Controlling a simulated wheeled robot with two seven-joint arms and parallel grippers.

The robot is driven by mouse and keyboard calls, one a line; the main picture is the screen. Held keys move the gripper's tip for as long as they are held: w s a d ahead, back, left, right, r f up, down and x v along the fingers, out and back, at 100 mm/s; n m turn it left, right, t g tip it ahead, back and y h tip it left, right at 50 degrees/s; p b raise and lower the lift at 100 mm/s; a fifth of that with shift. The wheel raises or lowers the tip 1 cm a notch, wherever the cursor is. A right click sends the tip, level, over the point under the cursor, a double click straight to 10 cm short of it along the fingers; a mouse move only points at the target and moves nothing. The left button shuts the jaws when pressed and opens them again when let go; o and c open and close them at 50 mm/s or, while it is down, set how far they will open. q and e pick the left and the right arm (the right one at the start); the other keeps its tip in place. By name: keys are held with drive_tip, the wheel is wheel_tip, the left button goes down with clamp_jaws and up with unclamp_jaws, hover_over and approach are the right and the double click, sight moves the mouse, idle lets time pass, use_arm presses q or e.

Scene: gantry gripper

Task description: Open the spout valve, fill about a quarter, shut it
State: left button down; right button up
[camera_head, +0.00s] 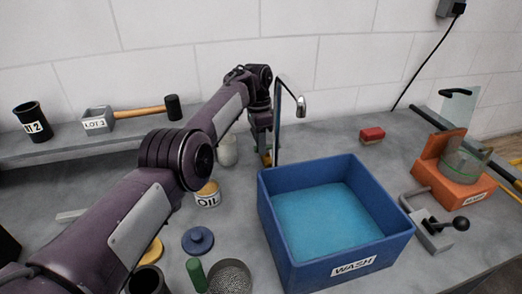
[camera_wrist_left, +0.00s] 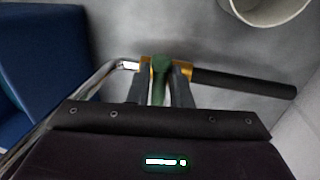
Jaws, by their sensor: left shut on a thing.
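The blue WASH tub (camera_head: 386,243) stands on the bench, with a light blue surface (camera_head: 325,222) inside below its rim. The thin metal spout (camera_head: 301,106) rises behind the tub and bends over it; no stream shows under its mouth. My left gripper (camera_head: 266,155) is low behind the tub, beside the spout's base. In the left wrist view my left gripper (camera_wrist_left: 160,95) is shut on the green valve handle (camera_wrist_left: 160,68), with brass (camera_wrist_left: 146,72) around it. Its exact turn is hard to tell. My right gripper is out of view.
The OIL pot (camera_head: 208,198) and a pale cup (camera_head: 228,150) stand by my left arm. A blue lid (camera_head: 197,240) lies left of the tub. A clamp (camera_head: 432,235) and an orange block (camera_head: 455,187) are to the right. A red brush (camera_head: 372,134) lies behind.

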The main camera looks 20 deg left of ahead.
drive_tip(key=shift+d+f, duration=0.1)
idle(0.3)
use_arm(q)
drive_tip(key=c, duration=1.4)
unclamp_jaws()
drive_tip(key=shift+a, duration=0.1)
drive_tip(key=shift+r, duration=0.1)
